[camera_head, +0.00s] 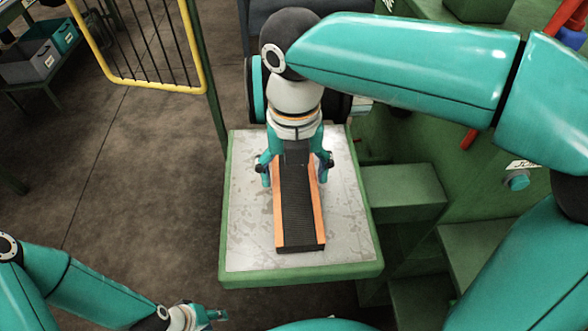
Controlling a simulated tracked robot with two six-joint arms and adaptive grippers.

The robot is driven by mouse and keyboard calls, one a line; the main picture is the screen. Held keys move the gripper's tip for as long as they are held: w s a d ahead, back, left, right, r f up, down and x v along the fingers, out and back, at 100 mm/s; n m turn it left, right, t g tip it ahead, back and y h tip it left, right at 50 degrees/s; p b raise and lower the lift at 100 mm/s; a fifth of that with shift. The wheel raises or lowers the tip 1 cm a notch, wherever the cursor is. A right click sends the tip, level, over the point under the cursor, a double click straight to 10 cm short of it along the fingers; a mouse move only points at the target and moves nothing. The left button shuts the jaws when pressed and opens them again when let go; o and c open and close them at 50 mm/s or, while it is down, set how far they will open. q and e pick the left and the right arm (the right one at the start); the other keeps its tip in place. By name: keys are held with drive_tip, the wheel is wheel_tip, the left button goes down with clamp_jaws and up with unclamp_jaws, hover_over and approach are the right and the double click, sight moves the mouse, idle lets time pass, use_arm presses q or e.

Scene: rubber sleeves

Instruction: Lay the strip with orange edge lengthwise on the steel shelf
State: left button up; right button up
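The strip with orange edges (298,215) has a dark ribbed middle and an orange band along each long side. It is over the steel shelf (350,235), a pale worn plate with a green rim, and runs lengthwise from back to front. It looks flat on the plate; any small gap below is hard to see. My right gripper (295,172) points down over the strip's far end, with its fingers spread wide on either side of it. The far end is partly hidden by the gripper. My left gripper (212,315) is low at the bottom edge, away from the shelf, its fingers unclear.
Green block-like steps (402,190) and a green machine body stand right of the shelf. A yellow-framed barrier (150,45) and a green post are at the upper left. Bins (30,60) stand in the far left corner. The floor left of the shelf is clear.

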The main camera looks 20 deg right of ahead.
drive_tip(key=shift+o, duration=0.8)
wheel_tip(320, 180, up, 12)
